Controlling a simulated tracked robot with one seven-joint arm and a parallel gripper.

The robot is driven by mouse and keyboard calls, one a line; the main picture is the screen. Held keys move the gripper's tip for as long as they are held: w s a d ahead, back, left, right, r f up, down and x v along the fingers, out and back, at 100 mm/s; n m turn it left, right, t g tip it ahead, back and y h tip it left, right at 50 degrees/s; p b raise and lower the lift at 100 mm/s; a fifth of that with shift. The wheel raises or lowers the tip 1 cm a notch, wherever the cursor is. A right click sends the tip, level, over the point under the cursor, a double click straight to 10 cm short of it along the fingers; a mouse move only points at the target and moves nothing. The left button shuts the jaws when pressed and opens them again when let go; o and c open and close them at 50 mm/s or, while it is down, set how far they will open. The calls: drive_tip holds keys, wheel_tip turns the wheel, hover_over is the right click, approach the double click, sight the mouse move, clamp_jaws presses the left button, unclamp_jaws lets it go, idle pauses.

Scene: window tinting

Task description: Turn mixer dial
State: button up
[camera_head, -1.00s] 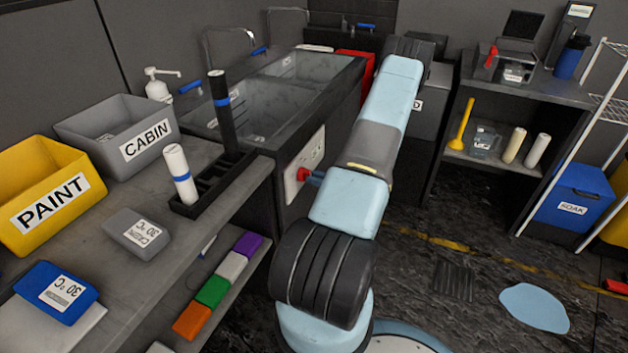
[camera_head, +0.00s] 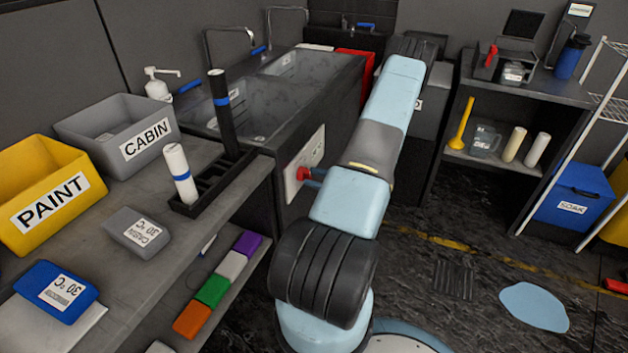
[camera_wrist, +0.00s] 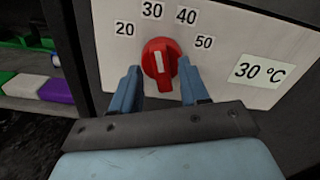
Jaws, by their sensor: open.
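The mixer dial is a red knob (camera_wrist: 160,62) on a white panel (camera_wrist: 230,30) marked 20, 30, 40 and 50. Its white pointer line points up, close to the 30 mark. A separate label (camera_wrist: 262,70) on the panel reads 30 °C. My gripper (camera_wrist: 161,85) is open, with one blue finger on each side of the knob; I cannot tell whether they touch it. In the head view the red knob (camera_head: 304,174) shows beside my arm on the white panel (camera_head: 309,158) at the side of the sink unit, with the fingers partly hidden.
The sink unit (camera_head: 262,150) stands behind the workbench (camera_head: 120,268). A black holder (camera_head: 190,208) with rolls sits at the bench edge. Coloured blocks (camera_head: 212,290) lie on the shelf below. The floor right of my arm is mostly clear, with a blue patch (camera_head: 535,306).

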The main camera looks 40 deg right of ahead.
drive_tip(key=shift+s+d, duration=0.15)
drive_tip(key=shift+s, duration=0.05)
drive_tip(key=v, duration=1.3)
drive_tip(key=shift+s, duration=0.2)
drive_tip(key=w+a+r+n+g+y, duration=0.1)
drive_tip(key=w+a+r+n+g, duration=0.2)
drive_tip(key=a+r+n+g, duration=0.35)
drive_tip(key=w+a+r+n+g+y, duration=0.1)
drive_tip(key=w+a+r+n+g, duration=0.25)
drive_tip(key=a+r, duration=0.55)
drive_tip(key=w+a+r+n+g+y, duration=0.2)
drive_tip(key=w+a+r+n+g, duration=0.3)
drive_tip(key=r, duration=0.5)
drive_tip(key=s+a+r+n+t+h, duration=0.2)
drive_tip(key=s+a+r+n+h, duration=0.3)
drive_tip(key=s+a+r, duration=0.3)
drive_tip(key=s+a+r+n+t+h, duration=0.2)
drive_tip(key=s+a+r+n+h, duration=0.4)
drive_tip(key=a+r, duration=0.6)
drive_tip(key=shift+s+a+n, duration=0.65)
drive_tip(key=shift+s+n, duration=0.05)
drive_tip(key=shift+s, duration=0.15)
